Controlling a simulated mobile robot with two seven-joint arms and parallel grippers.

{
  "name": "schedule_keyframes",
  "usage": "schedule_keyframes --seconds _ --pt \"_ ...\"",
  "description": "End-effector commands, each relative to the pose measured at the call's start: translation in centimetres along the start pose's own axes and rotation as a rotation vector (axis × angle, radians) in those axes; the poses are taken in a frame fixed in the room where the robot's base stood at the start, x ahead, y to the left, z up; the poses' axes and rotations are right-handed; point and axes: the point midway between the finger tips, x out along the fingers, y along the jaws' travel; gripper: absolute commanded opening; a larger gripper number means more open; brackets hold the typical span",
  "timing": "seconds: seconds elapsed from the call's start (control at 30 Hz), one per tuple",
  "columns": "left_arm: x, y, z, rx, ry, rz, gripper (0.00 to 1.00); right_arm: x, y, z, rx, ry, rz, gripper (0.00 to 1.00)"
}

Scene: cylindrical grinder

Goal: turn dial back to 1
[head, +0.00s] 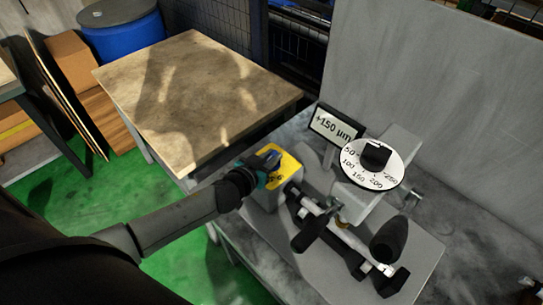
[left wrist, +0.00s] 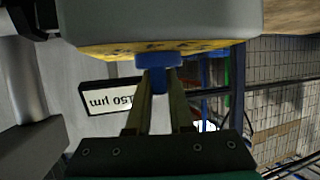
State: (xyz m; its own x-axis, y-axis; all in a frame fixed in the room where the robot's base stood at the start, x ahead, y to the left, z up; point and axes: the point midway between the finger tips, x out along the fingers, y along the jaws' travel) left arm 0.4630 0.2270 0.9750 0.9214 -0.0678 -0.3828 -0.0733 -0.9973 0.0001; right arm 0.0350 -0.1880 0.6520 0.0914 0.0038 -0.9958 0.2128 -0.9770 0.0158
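A yellow plate with dark markings (head: 288,164) sits on the grey machine's headstock. In the left wrist view, a blue dial knob (left wrist: 158,61) stands out from the yellow plate (left wrist: 110,53). My left gripper (head: 264,166) is at this plate in the head view. Its two tan fingers (left wrist: 160,84) lie on either side of the blue knob's narrow part and appear shut on it. The knob is mostly hidden by the gripper in the head view, and the number it points to cannot be read. My right gripper is not in view.
A white dial with a black knob (head: 375,155) and a "+150 µm" sign (head: 337,124) are to the right. A black handle (head: 389,240) stands at the machine's front. A wooden-topped table (head: 195,95) is behind my left arm; a wall panel (head: 430,85) is behind the machine.

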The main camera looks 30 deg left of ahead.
Motion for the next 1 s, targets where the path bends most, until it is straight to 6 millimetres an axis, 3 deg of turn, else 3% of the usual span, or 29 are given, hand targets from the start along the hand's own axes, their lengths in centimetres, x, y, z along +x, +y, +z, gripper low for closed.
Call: schedule_keyframes --seconds 0.17,0.67,1.0 --pt "-0.01 0.02 0.01 0.0 0.0 0.0 0.0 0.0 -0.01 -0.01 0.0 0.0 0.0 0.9" --pt "-0.02 -0.03 0.01 0.005 -0.001 0.01 0.0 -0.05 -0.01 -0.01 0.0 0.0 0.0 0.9" --pt "-0.01 -0.23 -0.12 0.069 0.0 0.155 0.0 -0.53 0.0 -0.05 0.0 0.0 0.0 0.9"
